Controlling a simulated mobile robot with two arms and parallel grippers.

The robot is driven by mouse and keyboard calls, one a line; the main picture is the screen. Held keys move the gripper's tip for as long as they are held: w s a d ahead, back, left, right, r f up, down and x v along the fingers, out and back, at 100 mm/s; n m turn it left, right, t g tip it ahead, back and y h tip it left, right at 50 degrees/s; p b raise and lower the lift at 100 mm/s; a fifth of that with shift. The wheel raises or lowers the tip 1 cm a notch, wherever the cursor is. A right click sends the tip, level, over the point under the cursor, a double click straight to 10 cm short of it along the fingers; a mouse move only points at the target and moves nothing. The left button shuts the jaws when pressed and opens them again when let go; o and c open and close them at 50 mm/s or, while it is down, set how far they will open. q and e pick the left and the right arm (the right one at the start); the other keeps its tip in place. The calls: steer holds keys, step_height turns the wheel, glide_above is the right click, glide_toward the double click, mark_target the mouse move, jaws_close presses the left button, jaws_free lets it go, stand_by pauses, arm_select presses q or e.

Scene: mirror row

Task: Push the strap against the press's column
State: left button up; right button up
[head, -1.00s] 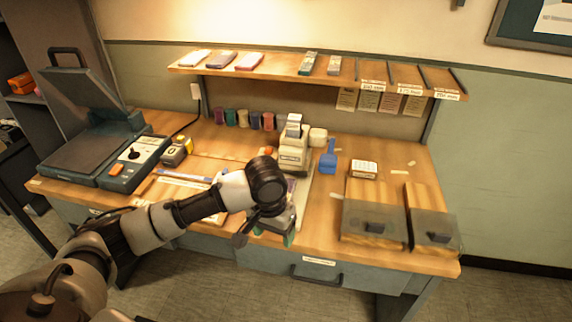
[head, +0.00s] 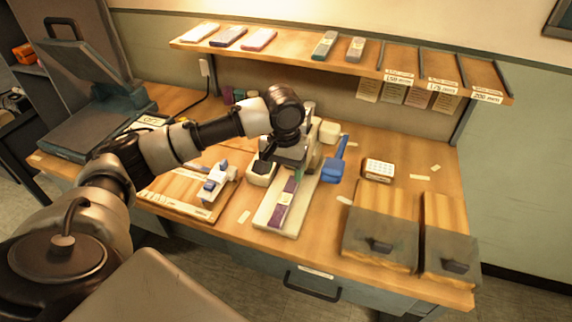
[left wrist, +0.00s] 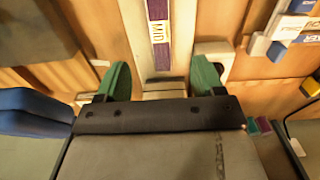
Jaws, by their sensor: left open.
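The strap (head: 286,202) is a narrow purple strip with a pale label, lying lengthwise on the press's long cream base (head: 268,222). In the left wrist view the strap (left wrist: 158,32) lies ahead of the fingers, in line with the gap between them. The press's cream column (head: 311,122) rises at the back, partly covered by my left arm. My left gripper (head: 288,166) is over the rear of the base, near the column; its green fingers (left wrist: 160,82) are open and empty. My right gripper is not in view.
Two wooden blocks with grey fronts (head: 381,225) sit at right. A loaded shelf (head: 290,50) runs overhead.

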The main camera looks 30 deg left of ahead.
mark_target(284, 200)
arm_select(q)
step_height(284, 200, down, 10)
steer(key=shift+w+f, duration=0.1)
steer(key=shift+f, duration=0.4)
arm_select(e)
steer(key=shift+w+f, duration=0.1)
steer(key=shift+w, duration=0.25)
